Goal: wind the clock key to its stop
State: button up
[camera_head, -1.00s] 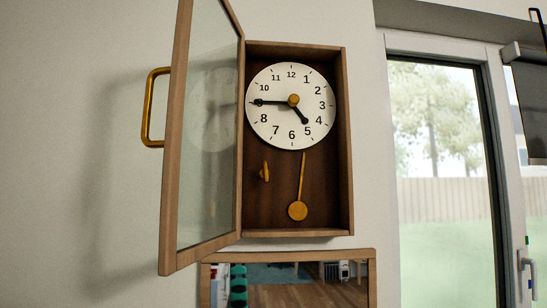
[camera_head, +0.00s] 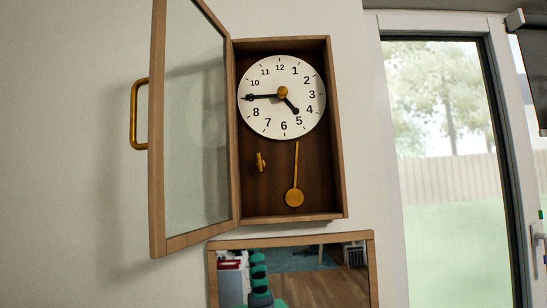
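The wall clock is a wooden case (camera_head: 338,130) with a white dial (camera_head: 265,112) and black hands. Its glass door (camera_head: 157,190) stands open to the left, with a brass handle (camera_head: 134,115). The brass clock key (camera_head: 261,162) sits on the back panel below the dial, at the lower left inside the case. A brass pendulum (camera_head: 294,197) hangs to the right of the key. Nothing covers the key. My gripper is not in view.
A wood-framed mirror (camera_head: 372,262) hangs on the wall just below the clock. A glass patio door (camera_head: 440,120) is at the right, with a handle (camera_head: 538,240) at its edge. The open clock door juts out left of the case.

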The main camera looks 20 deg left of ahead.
aim_at(261, 164)
jog(key=z, duration=0.05)
jog(key=i, duration=1)
jog(key=u, duration=0.05)
